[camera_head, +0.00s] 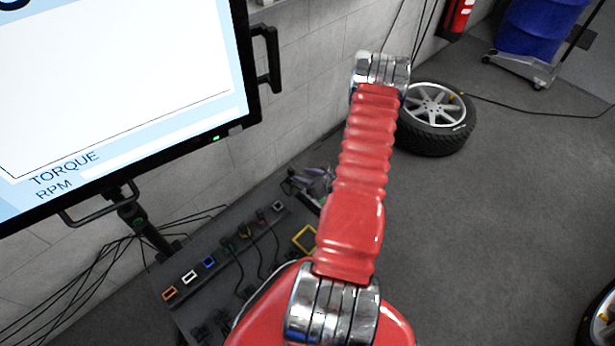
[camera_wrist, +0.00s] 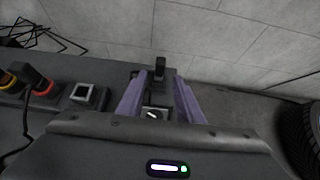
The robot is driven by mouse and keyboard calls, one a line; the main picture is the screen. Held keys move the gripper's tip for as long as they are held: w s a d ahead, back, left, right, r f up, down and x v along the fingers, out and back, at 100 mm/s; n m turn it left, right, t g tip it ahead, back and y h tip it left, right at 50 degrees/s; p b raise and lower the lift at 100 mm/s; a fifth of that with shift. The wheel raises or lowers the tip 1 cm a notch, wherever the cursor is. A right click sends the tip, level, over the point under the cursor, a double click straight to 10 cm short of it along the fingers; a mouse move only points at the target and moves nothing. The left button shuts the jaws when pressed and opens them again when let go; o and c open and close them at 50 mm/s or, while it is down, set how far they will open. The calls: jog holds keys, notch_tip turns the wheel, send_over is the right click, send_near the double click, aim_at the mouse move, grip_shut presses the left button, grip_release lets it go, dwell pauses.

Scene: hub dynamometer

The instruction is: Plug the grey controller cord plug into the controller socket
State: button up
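My gripper (camera_wrist: 160,80) is over the right end of the dark panel, with its two purple fingers apart. In the wrist view a small upright black piece (camera_wrist: 160,67) shows between the fingertips, with gaps on both sides. A pale square-framed fitting (camera_wrist: 155,114) lies lower between the fingers. A grey-framed square socket (camera_wrist: 85,93) sits left of the gripper and looks empty. I cannot tell for sure which piece is the grey cord plug. In the head view my gripper (camera_head: 316,182) is beside my red arm, which hides part of the panel.
The panel (camera_head: 190,315) carries several coloured sockets, with black cords and plugs on it. A yellow frame (camera_head: 305,238) lies near my arm. A large monitor (camera_head: 120,85) stands at left. A wheel (camera_head: 435,118) rests by the wall. The floor at right is mostly clear.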

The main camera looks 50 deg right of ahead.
aim_at(293, 171)
jog(key=shift+x, duration=3.7)
jog(key=shift+c, duration=0.6)
grip_shut()
jog(key=shift+r, duration=0.2)
jog(key=shift+r, duration=0.35)
jog(key=shift+r, duration=0.65)
jog(key=shift+r, duration=0.4)
jog(key=shift+r, duration=0.3)
